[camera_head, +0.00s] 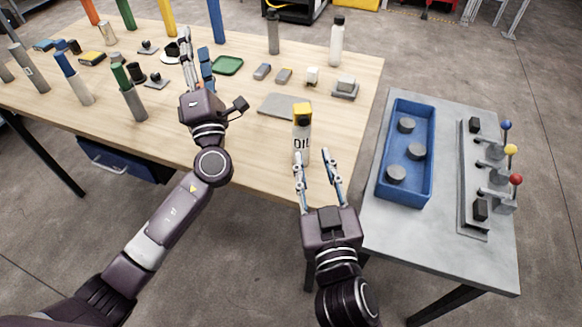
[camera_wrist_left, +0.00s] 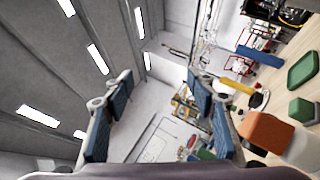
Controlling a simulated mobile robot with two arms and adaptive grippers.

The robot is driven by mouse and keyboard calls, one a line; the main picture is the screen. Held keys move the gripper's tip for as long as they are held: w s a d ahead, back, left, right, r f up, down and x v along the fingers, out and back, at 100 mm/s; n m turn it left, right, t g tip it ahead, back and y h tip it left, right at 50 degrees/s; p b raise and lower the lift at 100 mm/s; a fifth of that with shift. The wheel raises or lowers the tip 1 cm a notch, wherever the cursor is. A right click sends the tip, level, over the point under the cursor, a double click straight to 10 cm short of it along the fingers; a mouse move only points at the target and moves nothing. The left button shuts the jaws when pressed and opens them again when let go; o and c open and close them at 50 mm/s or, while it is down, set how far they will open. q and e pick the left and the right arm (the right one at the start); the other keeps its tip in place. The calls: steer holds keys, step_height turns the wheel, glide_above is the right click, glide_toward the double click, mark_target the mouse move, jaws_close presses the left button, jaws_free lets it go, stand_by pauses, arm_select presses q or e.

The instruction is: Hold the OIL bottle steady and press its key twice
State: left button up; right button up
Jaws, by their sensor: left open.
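The OIL bottle (camera_head: 301,143) stands upright near the front right of the wooden table in the head view. It is pale with a dark label and a yellow top (camera_head: 302,110). My right gripper (camera_head: 317,157) is open, with its fingers apart just in front of the bottle's lower part. Its left fingertip overlaps the bottle base in the picture; I cannot tell if they touch. My left gripper (camera_head: 196,45) is raised over the table, left of the bottle. In the left wrist view its fingers (camera_wrist_left: 160,105) are wide apart with nothing between them.
A grey flat plate (camera_head: 277,105) lies behind the bottle. A green tray (camera_head: 228,65), small blocks and several bottles stand farther back and left. On a grey table at right are a blue bin (camera_head: 429,165) and a lever panel (camera_head: 466,205).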

arm_select(q)
steer(key=s+d+f+n+g+h, duration=0.2)
steer(key=d+f+h, duration=0.25)
steer(key=f, duration=0.55)
steer(key=n+g+h, duration=0.3)
steer(key=n+h, duration=0.3)
steer(key=h, duration=0.1)
glide_toward(301, 146)
steer(key=w, duration=0.1)
steer(key=w+f, duration=0.1)
steer(key=w, duration=0.1)
steer(key=w+f, duration=0.1)
steer(key=w, duration=0.1)
steer(key=shift+f, duration=0.2)
steer(key=shift+w+d+h, duration=0.1)
steer(key=shift+d+h, duration=0.15)
steer(key=shift+w+d, duration=0.15)
steer(key=shift+w, duration=0.2)
steer(key=x, duration=0.6)
steer(key=shift+w+d+f, duration=0.1)
steer(key=shift+w+f, duration=0.05)
steer(key=shift+w, duration=0.1)
steer(key=shift+c, duration=0.3)
